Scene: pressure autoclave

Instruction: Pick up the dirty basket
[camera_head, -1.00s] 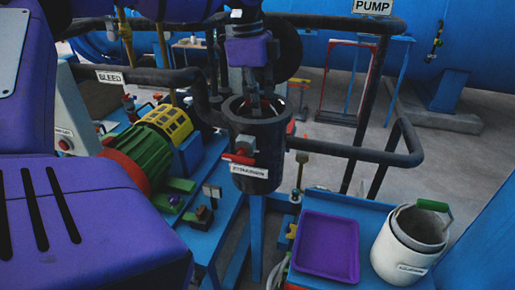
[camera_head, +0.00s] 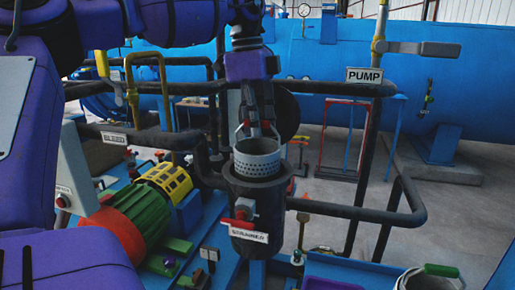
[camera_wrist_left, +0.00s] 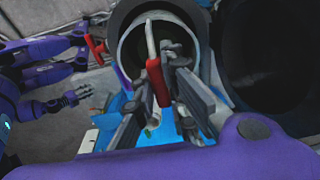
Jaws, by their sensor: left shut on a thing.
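The dirty basket (camera_head: 258,160) is a pale grey perforated cylinder with a thin bail handle. It stands partly out of the top of the dark strainer housing (camera_head: 256,207); its lower part is hidden inside. My left gripper (camera_head: 261,130) is above the basket, shut on its handle. In the left wrist view, the fingers (camera_wrist_left: 172,85) close around the handle near a red grip (camera_wrist_left: 157,82), and the round basket rim (camera_wrist_left: 124,45) shows beyond. Purple and grey jointed parts, apparently mine, show at that view's left; I cannot tell their jaw state.
A pale bucket (camera_head: 416,281) with a green handle and a purple tray (camera_head: 330,285) sit at the lower right, cut by the frame. Black pipes (camera_head: 345,211) run beside the strainer. A green and red motor (camera_head: 135,220) stands to the left.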

